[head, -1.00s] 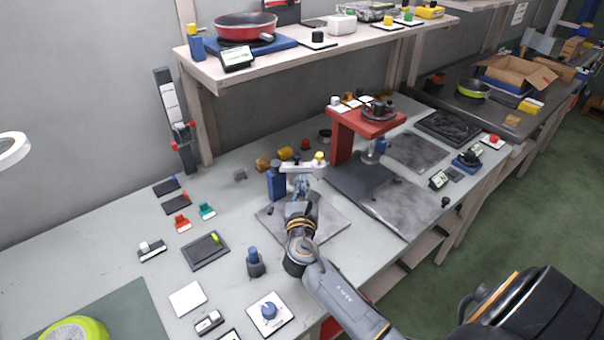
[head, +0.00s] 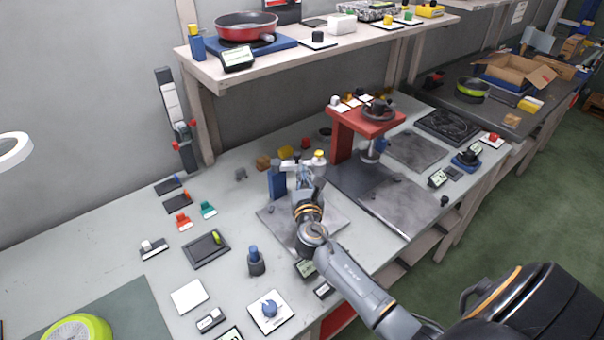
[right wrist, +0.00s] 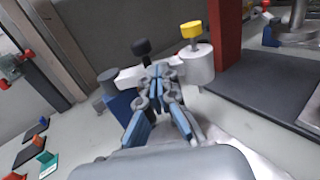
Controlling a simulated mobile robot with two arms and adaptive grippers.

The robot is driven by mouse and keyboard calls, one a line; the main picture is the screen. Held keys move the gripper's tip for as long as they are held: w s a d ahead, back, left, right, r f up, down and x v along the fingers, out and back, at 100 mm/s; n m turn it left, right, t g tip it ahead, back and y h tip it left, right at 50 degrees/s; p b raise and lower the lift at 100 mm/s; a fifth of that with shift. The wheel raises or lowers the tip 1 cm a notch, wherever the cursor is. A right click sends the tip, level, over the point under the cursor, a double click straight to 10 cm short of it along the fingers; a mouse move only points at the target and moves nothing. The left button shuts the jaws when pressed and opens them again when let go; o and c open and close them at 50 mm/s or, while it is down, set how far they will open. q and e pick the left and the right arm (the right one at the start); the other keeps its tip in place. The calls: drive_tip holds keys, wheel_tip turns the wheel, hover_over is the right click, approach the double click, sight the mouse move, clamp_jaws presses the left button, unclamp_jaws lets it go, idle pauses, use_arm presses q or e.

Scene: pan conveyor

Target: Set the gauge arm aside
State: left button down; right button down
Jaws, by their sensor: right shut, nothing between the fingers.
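The gauge arm is a pale bar (right wrist: 130,76) on a blue post (head: 278,182), above the back of a grey plate. A white cylinder (right wrist: 197,62) with a yellow knob (right wrist: 190,29) sits at its right end, and a black knob (right wrist: 141,47) stands behind the bar. My right gripper (head: 305,172) is shut and empty. In the right wrist view its fingertips (right wrist: 158,80) are right at the bar, between post and cylinder, hiding part of it. I cannot tell whether they touch it. My left gripper is not in view.
A red stand (head: 341,140) rises to the right of the gauge arm. A dark blue-topped cylinder (head: 256,264) stands in front left of the grey plate (head: 330,222). Small blocks (head: 264,163) lie behind the post. A shelf (head: 290,62) overhangs the back.

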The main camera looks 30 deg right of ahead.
drive_tip(key=d+n+y, duration=0.1)
drive_tip(key=w+n+t+y, duration=0.1)
drive_tip(key=y, duration=0.1)
drive_tip(key=w+d+n+y, duration=0.1)
drive_tip(key=y, duration=0.1)
drive_tip(key=shift+w+d+n+t+b, duration=0.2)
drive_tip(key=shift+d+n+t+b, duration=0.1)
drive_tip(key=shift+d+t+b, duration=0.1)
idle(0.5)
